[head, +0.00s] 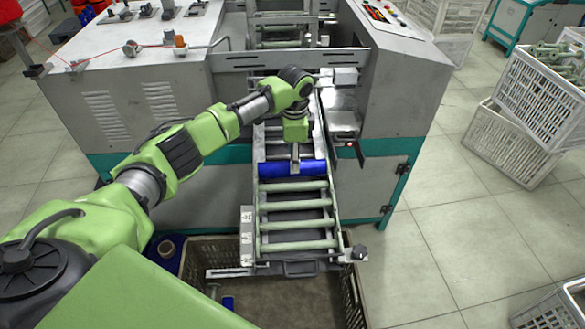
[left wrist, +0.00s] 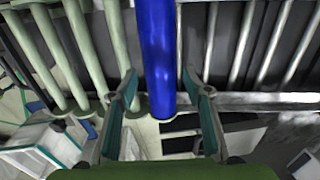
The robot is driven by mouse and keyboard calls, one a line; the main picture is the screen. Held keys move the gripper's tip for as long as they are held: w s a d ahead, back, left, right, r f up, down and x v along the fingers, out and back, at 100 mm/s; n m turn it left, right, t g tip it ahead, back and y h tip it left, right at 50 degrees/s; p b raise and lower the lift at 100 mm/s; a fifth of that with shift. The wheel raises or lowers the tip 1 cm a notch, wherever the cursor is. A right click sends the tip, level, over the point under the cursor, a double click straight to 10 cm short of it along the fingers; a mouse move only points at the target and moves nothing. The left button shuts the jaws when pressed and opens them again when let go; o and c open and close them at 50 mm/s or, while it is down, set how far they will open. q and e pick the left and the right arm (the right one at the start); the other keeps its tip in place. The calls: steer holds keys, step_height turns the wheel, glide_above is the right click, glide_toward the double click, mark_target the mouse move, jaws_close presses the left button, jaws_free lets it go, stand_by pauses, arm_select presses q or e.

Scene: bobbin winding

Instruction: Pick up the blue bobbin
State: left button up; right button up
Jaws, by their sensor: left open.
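The blue bobbin (head: 278,169) lies crosswise on the sloping rack (head: 331,215), among several pale green rods or bobbins. In the left wrist view the blue bobbin (left wrist: 158,45) runs from the top edge down to its near end between my fingers. My left gripper (head: 295,160) points down over the middle of the bobbin in the head view. In the left wrist view this gripper (left wrist: 158,80) is open, with one finger on each side of the bobbin and gaps visible. Finger contact cannot be told. My right gripper is not in view.
Pale green bobbins (head: 295,227) lie on the rack nearer the front. The grey machine (head: 400,110) flanks the rack on both sides. A crate (head: 352,295) stands below the rack's front end. White crates (head: 515,140) are stacked at right; the floor (head: 425,235) between is clear.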

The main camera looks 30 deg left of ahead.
arm_select(q)
steer(key=shift+w+f, duration=0.1)
steer(key=shift+f, duration=0.2)
steer(key=shift+a+f+p, duration=0.15)
steer(key=shift+f+p, duration=0.15)
steer(key=shift+f, duration=0.55)
step_height(320, 180, down, 2)
steer(key=shift+a+f, duration=0.1)
steer(key=shift+f, duration=0.65)
steer(key=c, duration=1.1)
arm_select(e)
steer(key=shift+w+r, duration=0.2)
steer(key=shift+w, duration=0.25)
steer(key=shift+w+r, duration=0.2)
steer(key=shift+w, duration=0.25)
